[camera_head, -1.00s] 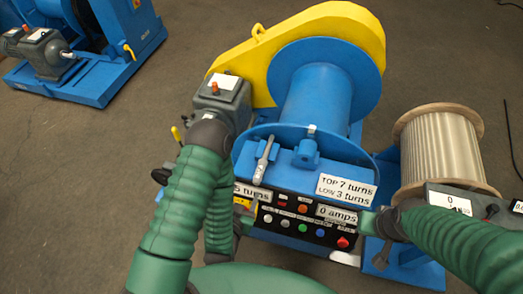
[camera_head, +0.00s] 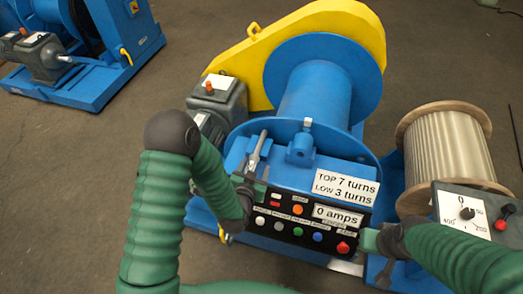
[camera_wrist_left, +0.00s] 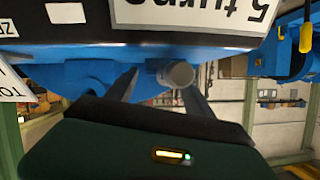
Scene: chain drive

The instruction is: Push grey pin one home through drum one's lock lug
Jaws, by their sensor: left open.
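Drum one (camera_head: 315,90) is the large blue spool in the middle of the head view. In front of it a blue lug block (camera_head: 301,149) stands on the blue ledge, with a small pale piece at its top. A slim grey pin (camera_head: 260,146) stands tilted left of that block. My left gripper (camera_head: 250,168) is at the pin's lower end, partly hidden by its own wrist. In the left wrist view, its two fingers are apart, and a round grey end (camera_wrist_left: 180,74) shows between them, closer to the right finger. Contact cannot be told. My right gripper (camera_head: 372,240) is beside the panel, its fingers unclear.
The black control panel (camera_head: 290,232) with several buttons lies below the lug. A wooden reel (camera_head: 450,145) and a grey dial box (camera_head: 470,215) stand at the right. A yellow chain guard (camera_head: 235,68) and grey motor (camera_head: 215,95) are behind left. Open floor lies left.

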